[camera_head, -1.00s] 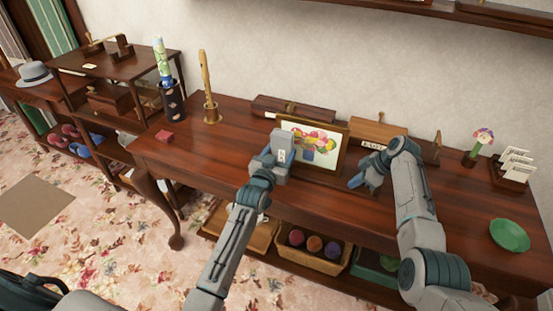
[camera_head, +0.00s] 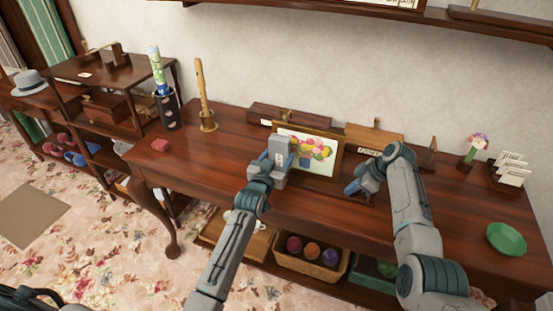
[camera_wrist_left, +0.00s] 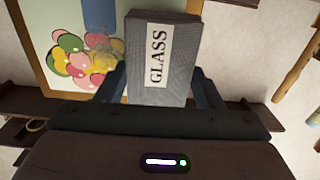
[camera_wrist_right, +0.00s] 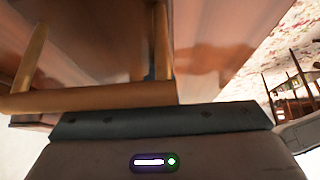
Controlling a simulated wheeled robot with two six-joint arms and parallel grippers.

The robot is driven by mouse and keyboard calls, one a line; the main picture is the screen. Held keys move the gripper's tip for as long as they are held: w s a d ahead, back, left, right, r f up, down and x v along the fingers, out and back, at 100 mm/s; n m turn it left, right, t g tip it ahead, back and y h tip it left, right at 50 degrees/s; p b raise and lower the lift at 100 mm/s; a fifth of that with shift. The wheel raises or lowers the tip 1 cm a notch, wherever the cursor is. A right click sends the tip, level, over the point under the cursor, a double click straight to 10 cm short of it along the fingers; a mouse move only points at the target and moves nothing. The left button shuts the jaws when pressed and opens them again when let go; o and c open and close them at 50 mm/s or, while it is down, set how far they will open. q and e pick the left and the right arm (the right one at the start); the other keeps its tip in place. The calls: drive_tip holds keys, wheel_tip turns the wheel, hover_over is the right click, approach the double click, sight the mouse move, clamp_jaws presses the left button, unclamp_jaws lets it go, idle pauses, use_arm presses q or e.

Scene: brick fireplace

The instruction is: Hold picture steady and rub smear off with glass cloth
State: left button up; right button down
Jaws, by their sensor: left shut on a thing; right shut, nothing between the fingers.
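The framed picture (camera_head: 322,147) of colourful flowers stands upright on the wooden table (camera_head: 232,160). My left gripper (camera_head: 279,155) is shut on the grey glass cloth (camera_wrist_left: 160,60), a block-like pad labelled GLASS, in front of the picture's left part. In the left wrist view a dull brownish patch (camera_wrist_left: 106,62), perhaps the smear, lies over the flowers beside the cloth. Whether the cloth touches the glass cannot be told. My right gripper (camera_head: 353,187) is shut and empty by the picture's lower right edge; contact with the frame is unclear.
A long dark box (camera_head: 290,114) and a wooden board with a label (camera_head: 374,140) stand behind the picture. A flower ornament (camera_head: 473,150), letter rack (camera_head: 509,172) and green bowl (camera_head: 506,239) are right.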

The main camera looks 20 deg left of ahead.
sight(294, 149)
use_arm(q)
drive_tip(key=shift+w, duration=0.95)
drive_tip(key=shift+s+d, duration=0.1)
drive_tip(key=shift+d, duration=5.3)
drive_tip(key=shift+a, duration=0.15)
drive_tip(key=shift+w+a, duration=0.15)
drive_tip(key=shift+a, duration=0.7)
drive_tip(key=shift+w+a, duration=0.15)
drive_tip(key=shift+a, duration=0.65)
drive_tip(key=shift+s+a, duration=0.1)
drive_tip(key=shift+a, duration=1.7)
drive_tip(key=shift+w+a, duration=0.2)
drive_tip(key=shift+a, duration=1.55)
